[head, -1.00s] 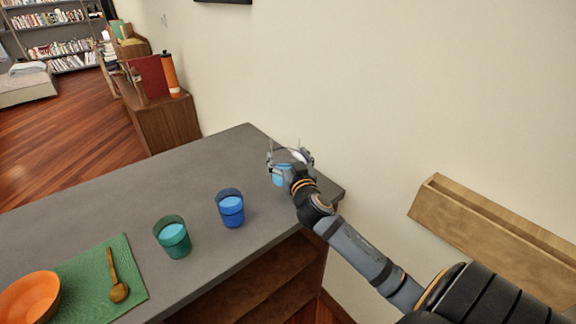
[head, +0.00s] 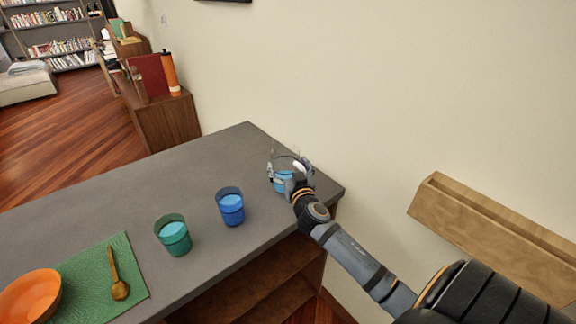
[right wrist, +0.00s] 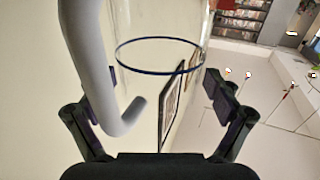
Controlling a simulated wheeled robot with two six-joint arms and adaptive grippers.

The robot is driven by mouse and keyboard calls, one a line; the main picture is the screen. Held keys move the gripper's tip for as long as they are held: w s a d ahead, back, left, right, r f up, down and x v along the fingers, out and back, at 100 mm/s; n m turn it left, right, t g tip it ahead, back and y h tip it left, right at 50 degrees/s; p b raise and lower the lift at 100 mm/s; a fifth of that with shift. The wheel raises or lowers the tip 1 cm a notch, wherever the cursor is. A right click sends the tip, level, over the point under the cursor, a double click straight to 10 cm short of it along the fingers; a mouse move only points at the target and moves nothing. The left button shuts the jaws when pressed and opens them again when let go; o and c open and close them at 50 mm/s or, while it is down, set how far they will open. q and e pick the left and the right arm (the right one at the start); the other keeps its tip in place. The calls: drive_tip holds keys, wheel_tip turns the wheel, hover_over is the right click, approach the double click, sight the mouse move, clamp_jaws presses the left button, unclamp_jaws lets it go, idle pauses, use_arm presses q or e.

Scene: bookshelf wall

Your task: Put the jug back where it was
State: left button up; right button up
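The jug (head: 283,182) is clear, with light blue contents low in it, at the far right end of the grey counter. In the right wrist view its clear body with a dark blue ring (right wrist: 160,40) fills the space between the finger pads, and its pale handle (right wrist: 92,60) crosses in front of the left one. My right gripper (head: 291,166) has its fingers on both sides of the jug, apparently touching it. The jug looks upright, at or very near the counter top; my gripper partly hides its base. My left gripper is not in view.
A blue cup (head: 230,207) and a green cup (head: 173,235) stand left of the jug on the counter (head: 130,190). A green mat (head: 80,262) carries a wooden spoon (head: 117,275) and an orange bowl (head: 30,296). The wall is close behind; a wooden ledge (head: 490,235) is at right.

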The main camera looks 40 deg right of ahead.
idle(0.3)
drive_tip(key=shift+r, duration=0.25)
drive_tip(key=v, duration=0.1)
drive_tip(key=b+v, duration=0.1)
drive_tip(key=v, duration=0.3)
drive_tip(key=shift+f, duration=0.4)
drive_tip(key=v, duration=0.2)
drive_tip(key=b+v, duration=0.1)
drive_tip(key=v, duration=0.4)
drive_tip(key=shift+r, duration=0.35)
